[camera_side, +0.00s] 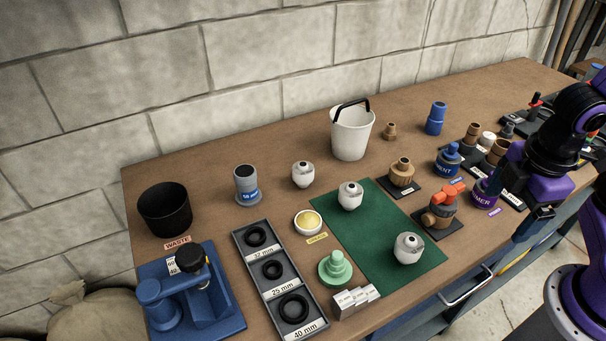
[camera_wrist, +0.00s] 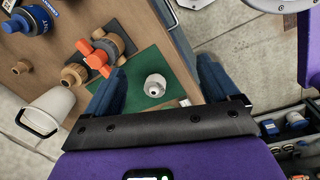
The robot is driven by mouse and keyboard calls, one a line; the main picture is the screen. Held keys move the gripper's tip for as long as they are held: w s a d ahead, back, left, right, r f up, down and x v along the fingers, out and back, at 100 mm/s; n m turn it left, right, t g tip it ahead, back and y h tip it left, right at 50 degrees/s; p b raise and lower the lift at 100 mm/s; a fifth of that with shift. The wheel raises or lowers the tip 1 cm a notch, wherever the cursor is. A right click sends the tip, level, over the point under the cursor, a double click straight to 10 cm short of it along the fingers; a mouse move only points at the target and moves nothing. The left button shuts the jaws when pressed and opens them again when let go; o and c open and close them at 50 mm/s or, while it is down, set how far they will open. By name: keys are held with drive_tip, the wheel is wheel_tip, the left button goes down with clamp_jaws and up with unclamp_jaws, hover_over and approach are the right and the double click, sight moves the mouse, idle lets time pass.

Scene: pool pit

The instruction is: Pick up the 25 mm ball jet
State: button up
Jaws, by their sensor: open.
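Three white ball jets show in the side view. One (camera_side: 409,248) stands at the near right of the green mat (camera_side: 382,229), one (camera_side: 350,195) is at the mat's back left, and one (camera_side: 303,174) is on the bare bench behind the mat. I cannot read which is 25 mm. In the wrist view a single white jet (camera_wrist: 155,85) on the green mat lies between my open fingers, farther off. My gripper (camera_wrist: 160,68) is open and empty. In the side view it (camera_side: 533,222) is at the bench's right front edge, well apart from the jets.
An orange-handled valve (camera_side: 441,212) stands at the mat's right edge. A grey tray of black rings (camera_side: 272,270), a green fitting (camera_side: 336,268) and white blocks (camera_side: 355,301) are to the left. A white bucket (camera_side: 352,135) stands behind. The mat's middle is clear.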

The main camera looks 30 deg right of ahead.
drive_tip(key=w+f+n+t+h, duration=0.1)
drive_tip(key=w+n+t+h, duration=0.4)
drive_tip(key=w, duration=0.6)
drive_tip(key=n+t+y, duration=0.7)
drive_tip(key=n+t, duration=0.1)
drive_tip(key=n, duration=1.1)
approach(304, 168)
drive_tip(key=shift+g, duration=0.3)
drive_tip(key=x, duration=0.7)
drive_tip(key=shift+a+r, duration=0.1)
drive_tip(key=shift+a, duration=0.15)
drive_tip(key=shift+d+x, duration=0.2)
drive_tip(key=shift+x, duration=2.45)
drive_tip(key=shift+w+r, duration=0.1)
drive_tip(key=shift+r, duration=0.05)
drive_tip(key=c, duration=1.1)
